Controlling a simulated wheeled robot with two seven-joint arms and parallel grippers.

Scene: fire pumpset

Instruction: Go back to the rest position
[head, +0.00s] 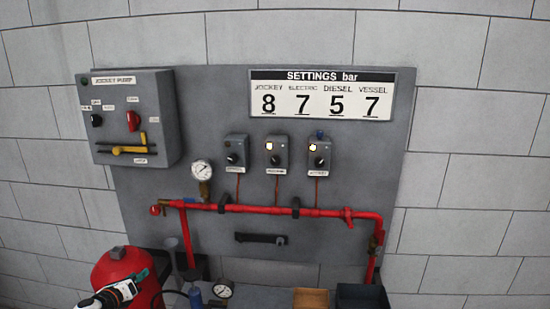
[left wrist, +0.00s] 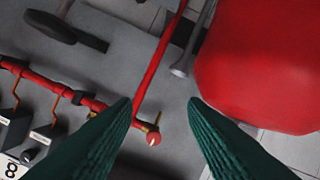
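My left gripper (head: 138,279) is at the lower left of the head view, in front of the red tank (head: 120,262). In the left wrist view its two green fingers (left wrist: 160,106) are spread apart with nothing held between them. The red pipe's round end (left wrist: 153,138) shows beyond the gap, apart from the fingers. The red tank also fills the upper right of that view (left wrist: 260,60). My right gripper is in neither view.
A grey wall panel (head: 220,100) carries a jockey pump box (head: 125,115), several small switch boxes, a pressure gauge (head: 202,171) and a red pipe (head: 270,209). A wrench (head: 260,239) is on the panel. Small bins (head: 361,297) stand below. The wall at right is bare.

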